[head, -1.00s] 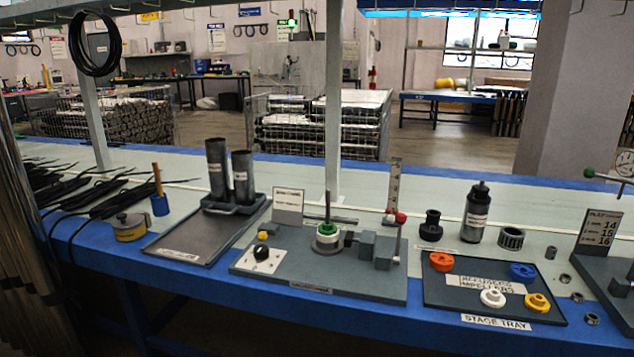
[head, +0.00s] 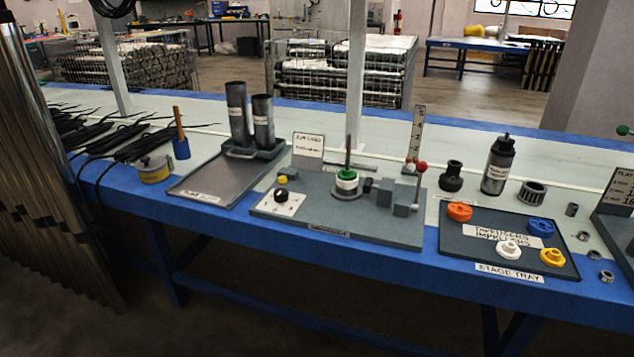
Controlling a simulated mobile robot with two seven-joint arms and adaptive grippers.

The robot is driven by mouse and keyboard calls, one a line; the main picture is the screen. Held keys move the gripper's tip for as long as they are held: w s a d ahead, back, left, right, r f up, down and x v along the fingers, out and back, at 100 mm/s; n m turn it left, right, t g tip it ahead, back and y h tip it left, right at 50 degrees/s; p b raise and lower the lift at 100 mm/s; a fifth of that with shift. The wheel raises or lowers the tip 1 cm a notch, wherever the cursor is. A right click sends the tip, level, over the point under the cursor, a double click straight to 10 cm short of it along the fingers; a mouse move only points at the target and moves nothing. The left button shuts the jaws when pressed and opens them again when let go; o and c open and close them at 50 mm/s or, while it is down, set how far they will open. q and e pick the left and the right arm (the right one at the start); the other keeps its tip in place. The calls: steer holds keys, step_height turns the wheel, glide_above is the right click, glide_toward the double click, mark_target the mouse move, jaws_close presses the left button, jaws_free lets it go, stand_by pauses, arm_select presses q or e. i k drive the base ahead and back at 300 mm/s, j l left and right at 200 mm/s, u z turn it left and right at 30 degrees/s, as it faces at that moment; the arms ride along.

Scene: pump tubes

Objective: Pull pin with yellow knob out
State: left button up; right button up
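A small yellow knob (head: 282,180) sits at the left of a grey fixture plate (head: 390,232), just behind a white dial plate (head: 275,204) with a black knob (head: 281,194). Any pin under the yellow knob is too small to make out. A green and white round part with an upright rod (head: 346,180) stands in the middle of the fixture. A lever with a red ball (head: 421,167) stands at its right side. Neither of my grippers shows in the head view.
A grey tray (head: 203,188) with two dark cylinders stands left of the fixture. A stage tray (head: 468,246) with orange, blue, white and yellow impellers lies to its right. A dark bottle (head: 498,165) and loose fittings stand behind it. The blue front edge (head: 220,225) is clear.

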mark_target(283, 180)
steer(key=i+j, duration=0.1)
steer(key=j, duration=0.4)
steer(key=i+j, duration=0.1)
steer(key=j, duration=0.4)
steer(key=i+j, duration=0.1)
steer(key=j, duration=0.45)
steer(key=i+j+z, duration=0.1)
steer(key=j, duration=0.4)
steer(key=z, duration=1.4)
